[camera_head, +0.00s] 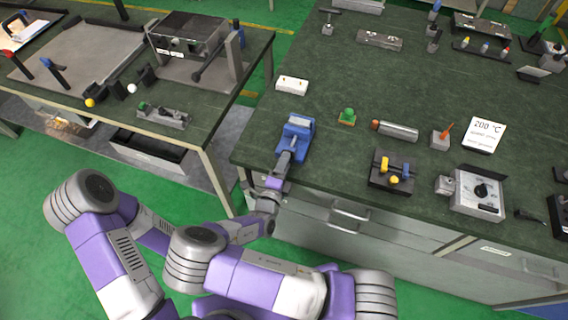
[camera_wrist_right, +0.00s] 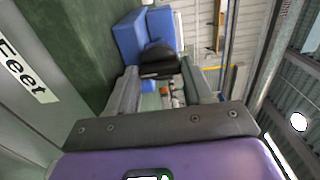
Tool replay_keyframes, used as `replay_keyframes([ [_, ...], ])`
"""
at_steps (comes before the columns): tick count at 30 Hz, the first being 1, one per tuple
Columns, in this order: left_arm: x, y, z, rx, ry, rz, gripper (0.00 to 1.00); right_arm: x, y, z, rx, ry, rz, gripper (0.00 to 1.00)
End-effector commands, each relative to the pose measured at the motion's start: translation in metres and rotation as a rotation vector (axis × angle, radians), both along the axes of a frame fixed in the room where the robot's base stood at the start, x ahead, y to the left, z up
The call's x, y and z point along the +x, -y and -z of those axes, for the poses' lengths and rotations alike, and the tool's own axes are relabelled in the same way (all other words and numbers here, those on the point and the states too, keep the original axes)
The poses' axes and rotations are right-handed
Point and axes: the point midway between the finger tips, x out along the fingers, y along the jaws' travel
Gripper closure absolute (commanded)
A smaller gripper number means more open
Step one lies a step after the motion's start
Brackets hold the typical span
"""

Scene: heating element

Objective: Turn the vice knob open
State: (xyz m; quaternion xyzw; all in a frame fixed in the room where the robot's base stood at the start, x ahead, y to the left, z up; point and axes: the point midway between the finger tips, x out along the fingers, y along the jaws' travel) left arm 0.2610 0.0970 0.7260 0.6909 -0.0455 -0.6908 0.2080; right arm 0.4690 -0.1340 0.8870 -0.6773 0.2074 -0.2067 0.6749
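The blue vice (camera_head: 297,128) stands at the near left edge of the right-hand green bench. In the right wrist view its blue body (camera_wrist_right: 130,38) is at the top, with the dark knob (camera_wrist_right: 158,58) in front of it. My right gripper (camera_head: 287,158) is at the vice's near side, in line with the knob. In the right wrist view the fingers of the right gripper (camera_wrist_right: 160,80) are apart, with the knob at the far end of the gap between them. I cannot tell whether either finger touches the knob. My left gripper is not visible.
A white block (camera_head: 292,86) lies behind the vice. A green button (camera_head: 347,117), a metal cylinder (camera_head: 396,131) and a yellow-handled device (camera_head: 391,172) are to its right. Drawers (camera_head: 345,215) are below the bench edge. Another bench (camera_head: 200,130) stands to the left across a gap.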

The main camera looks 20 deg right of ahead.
Motion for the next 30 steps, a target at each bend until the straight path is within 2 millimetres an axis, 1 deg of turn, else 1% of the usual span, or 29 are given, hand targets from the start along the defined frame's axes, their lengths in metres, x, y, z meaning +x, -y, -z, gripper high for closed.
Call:
replay_keyframes([
  [1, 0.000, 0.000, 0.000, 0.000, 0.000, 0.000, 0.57, 0.000, 0.000, 0.000, 0.000, 0.000, 0.000, 0.63],
  [4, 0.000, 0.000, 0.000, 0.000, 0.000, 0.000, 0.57, 0.000, 0.000, 0.000, 0.000, 0.000, 0.000, 0.78],
  [5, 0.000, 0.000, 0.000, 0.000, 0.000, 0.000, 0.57, 0.000, 0.000, 0.000, 0.000, 0.000, 0.000, 0.79],
  [11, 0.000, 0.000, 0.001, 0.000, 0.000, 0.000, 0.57, 0.000, 0.000, 0.000, -0.014, -0.010, 0.000, 0.79],
  [17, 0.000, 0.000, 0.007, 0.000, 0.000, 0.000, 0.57, 0.000, 0.000, 0.001, -0.077, -0.052, 0.000, 0.79],
  [23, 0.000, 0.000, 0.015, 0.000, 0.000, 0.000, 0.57, 0.000, 0.000, 0.001, -0.199, -0.134, 0.000, 0.79],
  [30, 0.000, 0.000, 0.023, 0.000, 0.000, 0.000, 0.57, 0.000, 0.000, 0.001, -0.387, -0.261, 0.000, 0.79],
])
